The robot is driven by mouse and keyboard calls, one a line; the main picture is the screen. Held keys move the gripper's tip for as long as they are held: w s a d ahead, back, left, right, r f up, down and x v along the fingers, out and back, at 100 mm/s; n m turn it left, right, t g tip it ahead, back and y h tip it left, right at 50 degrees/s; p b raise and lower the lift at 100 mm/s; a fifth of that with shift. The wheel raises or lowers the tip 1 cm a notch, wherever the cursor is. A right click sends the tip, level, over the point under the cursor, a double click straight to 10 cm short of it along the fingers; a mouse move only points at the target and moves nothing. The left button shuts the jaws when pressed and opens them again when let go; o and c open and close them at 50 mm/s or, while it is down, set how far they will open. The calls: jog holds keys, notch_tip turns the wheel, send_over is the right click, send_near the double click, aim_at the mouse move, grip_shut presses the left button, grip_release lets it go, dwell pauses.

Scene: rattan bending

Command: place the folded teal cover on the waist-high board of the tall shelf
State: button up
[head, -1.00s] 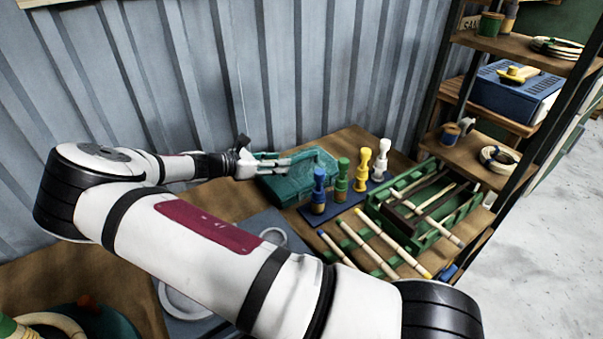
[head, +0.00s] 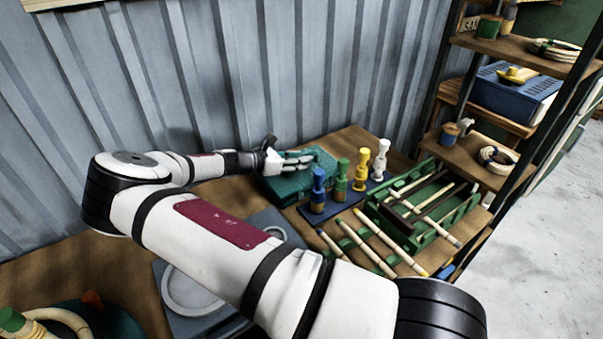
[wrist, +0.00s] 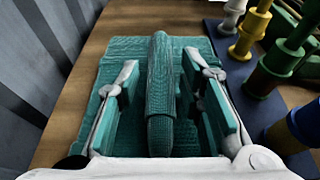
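The folded teal cover (head: 318,166) lies on the wooden workbench against the corrugated wall. In the wrist view the cover (wrist: 160,100) has a raised ridge along its middle. My gripper (head: 305,158) is at the cover's left part in the head view. In the wrist view my gripper (wrist: 162,85) is open, with one teal-padded finger on each side of the ridge and a gap on both sides. The tall shelf (head: 436,85) stands at the right, with boards at several heights; a lower board (head: 470,150) carries a small pot and a coiled ring.
Blue, green, yellow and white pegs (head: 341,180) stand on a dark blue mat right of the cover. A green rack (head: 440,225) with sticks lies beyond them. Higher on the shelf are a blue box (head: 515,92) and another board (head: 520,50). Open floor lies at the right.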

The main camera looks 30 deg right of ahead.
grip_shut()
